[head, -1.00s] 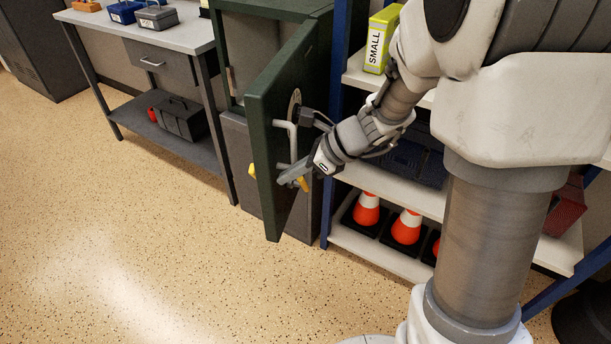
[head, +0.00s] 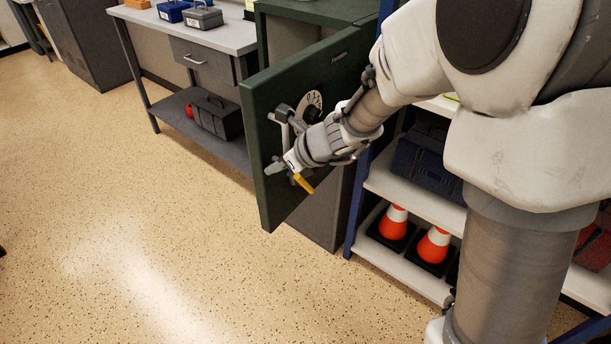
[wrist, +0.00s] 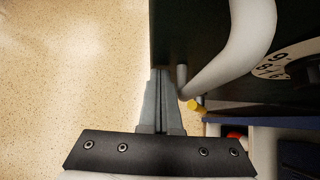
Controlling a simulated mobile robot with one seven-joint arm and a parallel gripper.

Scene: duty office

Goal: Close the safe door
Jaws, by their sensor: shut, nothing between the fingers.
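The dark green safe door (head: 312,72) stands partly open, hinged at its right side, its free left edge out from the green safe body (head: 310,10). Its outer face carries a pale numbered dial (head: 314,99) and a grey bar handle (head: 284,128). In the wrist view the handle (wrist: 238,62) curves close to the right of the fingers. My gripper (head: 274,168) is shut and empty, at the outer face near the lower end of the handle. In the wrist view its fingers (wrist: 160,100) are together against or very near the dark door; contact is unclear.
A blue-framed shelf with orange-and-white cones (head: 396,222) stands right of the safe. A grey workbench (head: 232,36) with toolboxes stands to the left. A yellow-tipped piece (head: 304,184) shows beside my gripper. The speckled floor at left is clear.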

